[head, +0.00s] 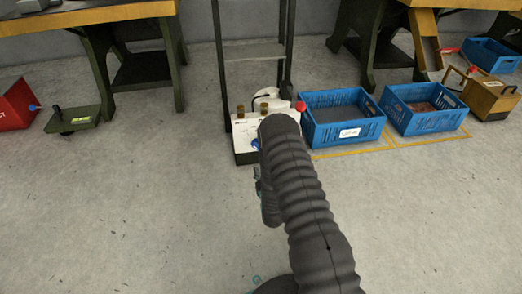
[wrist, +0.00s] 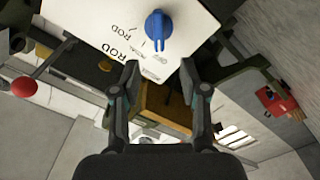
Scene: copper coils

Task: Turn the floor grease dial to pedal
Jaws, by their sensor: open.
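The floor grease unit is a low white box (head: 247,126) on a dark base, standing on the floor in the head view. Its blue dial (head: 256,144) shows beside my arm, which covers part of the box. In the wrist view the white panel (wrist: 100,25) is close, and the blue dial (wrist: 158,27) sits on it with a white pointer line toward the bottom of the picture. "ROD" is legible on the panel; the smaller labels by the dial are blurred. My gripper (wrist: 159,75) is open and empty, its fingertips just below the dial in the picture, apart from it.
A red ball knob (head: 300,106) stands at the box's right. Blue crates (head: 345,133) and (head: 424,123) stand further right. A dark rack (head: 222,70) rises behind the box. A green pedal (head: 73,120) lies at the left. The floor in front is clear.

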